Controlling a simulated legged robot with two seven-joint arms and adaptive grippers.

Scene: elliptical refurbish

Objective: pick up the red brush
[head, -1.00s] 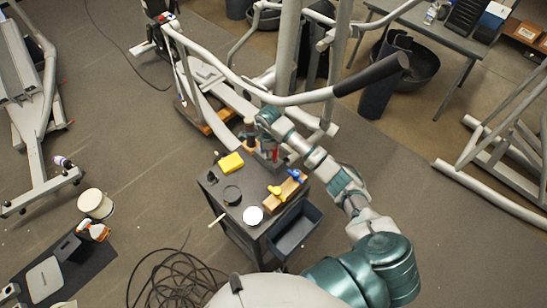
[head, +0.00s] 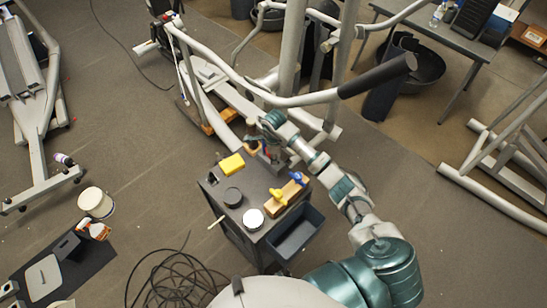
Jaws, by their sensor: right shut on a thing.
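My right arm reaches in from the lower right to the back corner of the dark cart (head: 212,184). My right gripper (head: 270,158) points down there and is shut on the red brush (head: 267,149). Only a small patch of red shows, as the gripper and wrist hide most of the brush. I cannot tell whether the brush is clear of the cart top. My left gripper is not in view.
The cart also holds a yellow block (head: 232,164), a dark round jar (head: 232,197), a white-topped jar (head: 253,218) and a wooden block (head: 294,190) with yellow and blue pieces. The elliptical's handlebar (head: 300,99) stands close behind. Coiled cable (head: 175,283) lies on the floor.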

